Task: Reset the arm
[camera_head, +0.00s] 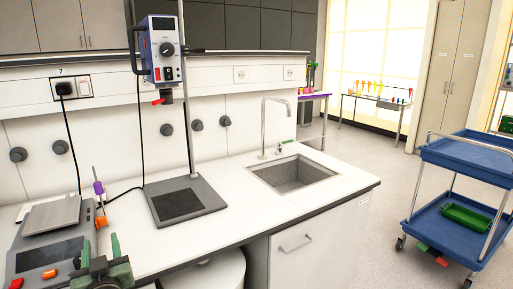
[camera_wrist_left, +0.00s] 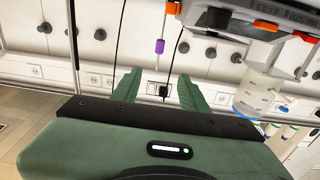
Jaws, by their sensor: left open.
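My left gripper (camera_head: 101,250) shows at the bottom left of the head view, above the front of the white bench (camera_head: 245,206). Its green fingers are apart. In the left wrist view the two green fingers (camera_wrist_left: 158,88) also stand apart, with nothing held between them. That view is turned over, with the bench side at the top. My right gripper is in neither view.
A balance (camera_head: 38,255) and a small purple item (camera_head: 98,188) are close to my left gripper. A stirrer (camera_head: 162,50) hangs on a stand with a grey base (camera_head: 187,211). A sink (camera_head: 291,174) lies right. A blue cart (camera_head: 459,205) stands on the floor.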

